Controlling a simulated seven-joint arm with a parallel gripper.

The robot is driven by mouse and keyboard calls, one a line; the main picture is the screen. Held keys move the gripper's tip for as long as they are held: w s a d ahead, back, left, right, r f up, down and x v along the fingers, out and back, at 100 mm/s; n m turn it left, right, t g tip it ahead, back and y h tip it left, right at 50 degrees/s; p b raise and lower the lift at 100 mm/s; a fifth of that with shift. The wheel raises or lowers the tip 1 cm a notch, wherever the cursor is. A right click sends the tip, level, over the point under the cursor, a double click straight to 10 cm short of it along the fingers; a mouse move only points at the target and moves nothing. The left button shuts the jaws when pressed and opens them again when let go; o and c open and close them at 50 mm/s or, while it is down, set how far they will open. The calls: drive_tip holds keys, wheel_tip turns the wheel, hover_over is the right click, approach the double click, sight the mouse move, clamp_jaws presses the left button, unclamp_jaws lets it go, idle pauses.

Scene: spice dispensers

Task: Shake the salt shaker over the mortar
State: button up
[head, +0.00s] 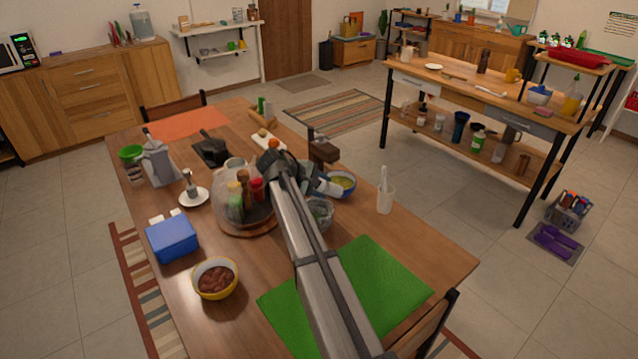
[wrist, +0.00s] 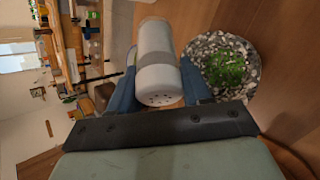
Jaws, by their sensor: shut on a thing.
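The salt shaker is a pale grey-white cylinder with a perforated end, seen in the wrist view (wrist: 158,65). My gripper (wrist: 160,82) is shut on it, with a blue finger on either side. The holes face back toward the wrist camera. In the head view the shaker (head: 329,187) is a small white shape beside my gripper (head: 318,182), tipped well over from upright. The mortar, a speckled grey stone bowl with green leaves inside, is close by the shaker in the wrist view (wrist: 246,82). In the head view my arm partly hides the mortar (head: 322,214).
A glass dome over several spice jars stands on a wooden board (head: 245,230) left of my arm. A green mat (head: 385,275) lies in front, largely bare.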

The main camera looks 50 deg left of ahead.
drive_tip(key=t, duration=0.1)
drive_tip(key=f+t+h, duration=0.1)
drive_tip(key=t, duration=0.1)
drive_tip(key=f+n+t+h, duration=0.1)
drive_tip(key=t, duration=0.1)
drive_tip(key=shift+w+d, duration=0.1)
drive_tip(key=shift+w, duration=0.1)
drive_tip(key=n+t+h, duration=0.1)
drive_tip(key=t, duration=0.2)
idle(0.5)
drive_tip(key=shift+d+f, duration=0.15)
drive_tip(key=shift+f, duration=1.05)
drive_tip(key=shift+w+r, duration=0.1)
drive_tip(key=shift+r, duration=1.05)
